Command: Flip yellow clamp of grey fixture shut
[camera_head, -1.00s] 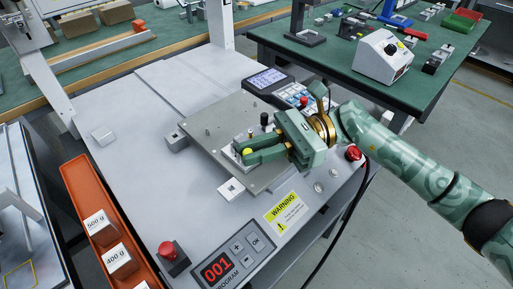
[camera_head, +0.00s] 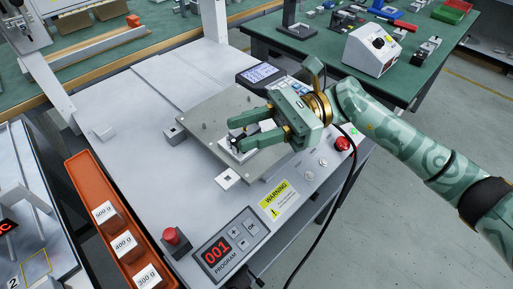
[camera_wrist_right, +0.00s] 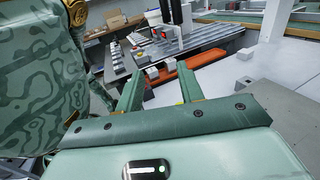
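The grey fixture (camera_head: 228,154) sits on the grey metal plate (camera_head: 205,118) on the machine's light bed. My right gripper (camera_head: 236,133) reaches in from the right, its two green fingers apart above and around the fixture. A small dark part shows between the fingertips. The yellow clamp is mostly hidden by the fingers, so I cannot tell its angle. In the right wrist view the fingers (camera_wrist_right: 160,92) also stand apart, with nothing clearly held. My left gripper is not in view.
A keypad with a screen (camera_head: 262,75) lies behind the gripper. A red button (camera_head: 342,144) is close under my right wrist. An orange tray (camera_head: 88,188) with labelled weights runs along the left. A program panel (camera_head: 228,245) and another red button (camera_head: 172,238) are in front.

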